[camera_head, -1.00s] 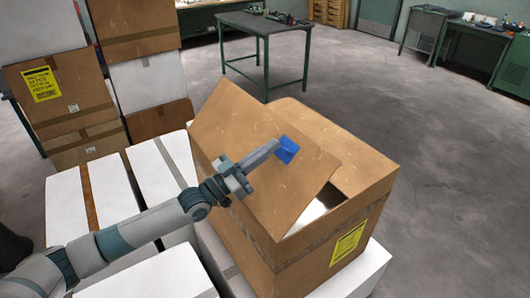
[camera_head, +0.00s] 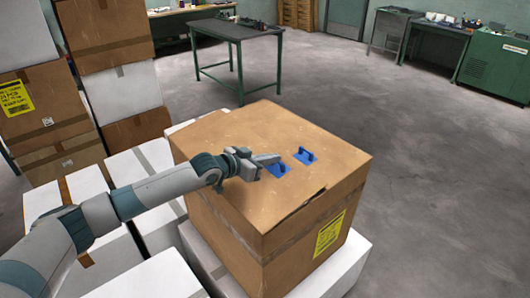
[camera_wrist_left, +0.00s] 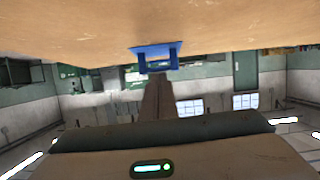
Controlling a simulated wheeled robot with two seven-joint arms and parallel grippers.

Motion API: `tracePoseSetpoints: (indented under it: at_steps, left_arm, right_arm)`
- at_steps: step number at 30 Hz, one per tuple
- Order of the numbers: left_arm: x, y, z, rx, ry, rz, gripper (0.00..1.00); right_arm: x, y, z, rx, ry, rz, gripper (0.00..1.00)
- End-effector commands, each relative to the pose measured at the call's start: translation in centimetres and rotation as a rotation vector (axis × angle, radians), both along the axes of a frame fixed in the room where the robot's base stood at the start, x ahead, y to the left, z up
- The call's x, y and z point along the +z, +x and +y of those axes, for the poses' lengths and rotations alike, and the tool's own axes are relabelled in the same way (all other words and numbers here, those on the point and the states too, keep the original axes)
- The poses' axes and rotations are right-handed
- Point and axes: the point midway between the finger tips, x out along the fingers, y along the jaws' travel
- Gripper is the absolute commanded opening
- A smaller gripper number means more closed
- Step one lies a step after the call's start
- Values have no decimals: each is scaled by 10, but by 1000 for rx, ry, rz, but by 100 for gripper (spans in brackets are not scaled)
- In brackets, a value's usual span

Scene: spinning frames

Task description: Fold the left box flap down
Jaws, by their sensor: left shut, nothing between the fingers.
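The cardboard box (camera_head: 320,235) stands on a white box, with a yellow label on its front right side. Its left flap (camera_head: 228,186) lies down across the top, about level with the right flap (camera_head: 300,130). Each flap carries a blue handle; the left one (camera_head: 279,170) is close to my gripper, the other (camera_head: 306,155) is apart to the right. My left gripper (camera_head: 270,160) is shut and empty, low over the left flap; I cannot tell whether it touches. The left wrist view shows a blue handle (camera_wrist_left: 155,50) beyond the fingers. My right gripper is out of view.
Stacked cardboard and white boxes (camera_head: 110,50) stand at the left. White boxes (camera_head: 135,175) lie under my left arm. A green table (camera_head: 238,30) stands behind on open grey floor, which is clear at the right.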

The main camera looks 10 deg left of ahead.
Motion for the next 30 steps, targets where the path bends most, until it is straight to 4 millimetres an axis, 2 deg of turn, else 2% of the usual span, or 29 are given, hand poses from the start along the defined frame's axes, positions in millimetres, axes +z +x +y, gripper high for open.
tracePoseSetpoints:
  at_steps: [3,9,30]
  left_arm:
    - [-15,4,-3,1,13,18,0]
    - [-24,7,-5,0,11,16,0]
    - [-20,8,-7,0,10,13,0]
  right_arm:
    - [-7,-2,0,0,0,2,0]
    - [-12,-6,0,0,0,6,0]
    - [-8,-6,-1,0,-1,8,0]
